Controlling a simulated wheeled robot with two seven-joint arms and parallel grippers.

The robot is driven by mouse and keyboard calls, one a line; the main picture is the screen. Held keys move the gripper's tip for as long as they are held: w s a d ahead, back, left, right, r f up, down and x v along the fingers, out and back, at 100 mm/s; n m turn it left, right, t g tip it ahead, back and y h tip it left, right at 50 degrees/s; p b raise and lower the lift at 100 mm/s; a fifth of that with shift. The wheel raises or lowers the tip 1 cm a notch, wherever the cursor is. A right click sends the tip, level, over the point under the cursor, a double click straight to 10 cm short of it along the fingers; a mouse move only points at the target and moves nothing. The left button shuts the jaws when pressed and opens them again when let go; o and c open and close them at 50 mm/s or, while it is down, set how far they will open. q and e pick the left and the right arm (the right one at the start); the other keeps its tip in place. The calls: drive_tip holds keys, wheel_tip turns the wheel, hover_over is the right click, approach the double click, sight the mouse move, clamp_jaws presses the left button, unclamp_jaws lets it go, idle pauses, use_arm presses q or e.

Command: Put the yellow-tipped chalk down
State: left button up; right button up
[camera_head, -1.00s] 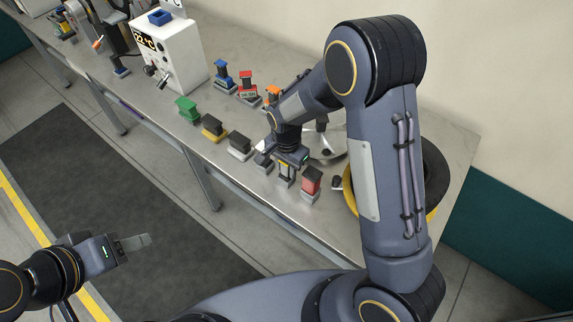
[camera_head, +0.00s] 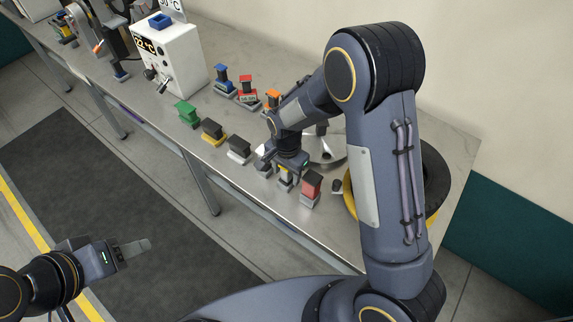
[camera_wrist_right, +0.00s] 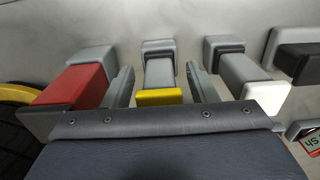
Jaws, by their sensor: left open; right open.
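The yellow-tipped chalk (camera_wrist_right: 160,97) is a grey block with a yellow end and sits in a grey holder (camera_wrist_right: 158,46). In the head view it (camera_head: 285,174) stands on the bench, partly hidden by my right gripper. My right gripper (camera_wrist_right: 158,88) is open, one finger on each side of the chalk, with a visible gap on both sides in the right wrist view. In the head view my right gripper (camera_head: 284,168) is low over the bench row. My left gripper (camera_head: 136,248) is open and empty, away from the bench over the floor.
A red-and-dark block (camera_wrist_right: 78,87) and a white-tipped block (camera_wrist_right: 250,84) stand close on either side. Green (camera_head: 187,113), dark-and-yellow (camera_head: 212,131), blue and orange pieces share the bench. A tyre (camera_head: 434,180) lies at the right. A white temperature box (camera_head: 172,60) stands further left.

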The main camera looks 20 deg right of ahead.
wheel_tip(320, 180, up, 13)
drive_tip(key=shift+f, duration=0.15)
drive_tip(key=s+d+r+n+t+y, duration=0.1)
drive_tip(key=s+d+r+n+y, duration=0.15)
drive_tip(key=s+r, duration=0.2)
drive_tip(key=s+d+r+n+t+y, duration=0.1)
drive_tip(key=s+d+r, duration=0.25)
drive_tip(key=s, duration=0.25)
drive_tip(key=s+d+n+t, duration=0.1)
drive_tip(key=s+n+t, duration=0.2)
drive_tip(key=s, duration=0.8)
drive_tip(key=shift+s+d+f+n+t, duration=0.15)
drive_tip(key=shift+s+d+n+t, duration=0.15)
drive_tip(key=shift+n, duration=0.85)
drive_tip(key=shift+c, duration=0.4)
